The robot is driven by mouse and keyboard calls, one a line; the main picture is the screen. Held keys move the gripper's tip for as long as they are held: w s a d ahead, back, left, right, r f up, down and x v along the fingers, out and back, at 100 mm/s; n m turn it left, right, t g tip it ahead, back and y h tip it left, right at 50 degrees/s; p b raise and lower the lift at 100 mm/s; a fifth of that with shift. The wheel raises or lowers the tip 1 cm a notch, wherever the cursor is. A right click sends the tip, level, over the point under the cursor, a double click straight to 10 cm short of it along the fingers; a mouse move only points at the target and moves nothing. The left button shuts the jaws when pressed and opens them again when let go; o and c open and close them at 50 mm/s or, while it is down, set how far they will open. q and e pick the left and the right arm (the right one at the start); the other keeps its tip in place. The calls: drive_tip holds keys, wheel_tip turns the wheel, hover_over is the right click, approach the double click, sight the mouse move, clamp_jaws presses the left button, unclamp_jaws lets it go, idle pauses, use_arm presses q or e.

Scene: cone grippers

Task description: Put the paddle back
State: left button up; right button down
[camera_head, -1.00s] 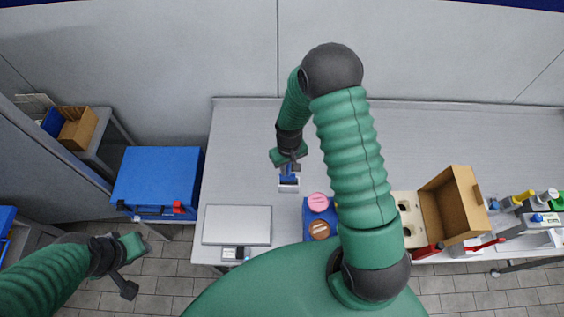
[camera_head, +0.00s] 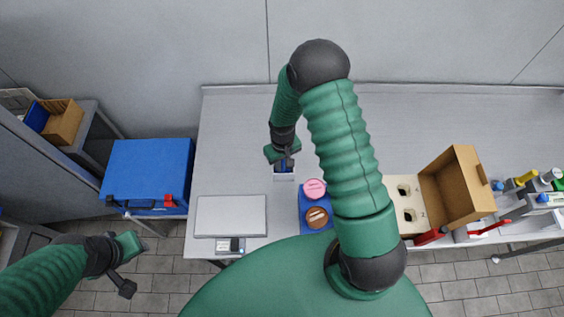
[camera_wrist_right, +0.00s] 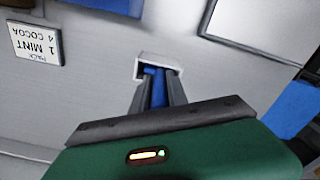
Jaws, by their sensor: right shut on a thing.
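The blue paddle (camera_wrist_right: 158,90) is held between the dark fingers of my right gripper (camera_wrist_right: 158,92). The right gripper (camera_head: 283,162) is shut on it above the work table. A small white open-topped holder (camera_head: 284,176) stands on the table just below the fingers. In the right wrist view, the paddle's blue end reaches the opening of the white holder (camera_wrist_right: 143,68); how deep it sits inside is hidden. My left gripper (camera_head: 126,265) hangs at the lower left, away from the table and holding nothing that I can see.
A blue tray (camera_head: 303,205) with a pink tub and a brown tub is right of the holder. A flat grey plate (camera_head: 230,215) lies to the left. An open cardboard box (camera_head: 450,190) stands right. A printed card (camera_wrist_right: 36,44) shows in the wrist view. The table's back is clear.

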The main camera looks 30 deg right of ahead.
drive_tip(key=shift+d+f, duration=0.4)
drive_tip(key=shift+f, duration=0.05)
use_arm(q)
drive_tip(key=shift+w+d+f+b, duration=0.1)
drive_tip(key=shift+d+f+b, duration=0.3)
drive_tip(key=shift+d, duration=0.1)
use_arm(e)
drive_tip(key=shift+f, duration=0.15)
drive_tip(key=c, duration=1.2)
unclamp_jaws()
drive_tip(key=shift+a, duration=0.3)
use_arm(q)
drive_tip(key=shift+a, duration=0.35)
drive_tip(key=shift+d, duration=0.15)
use_arm(e)
drive_tip(key=shift+d, duration=0.1)
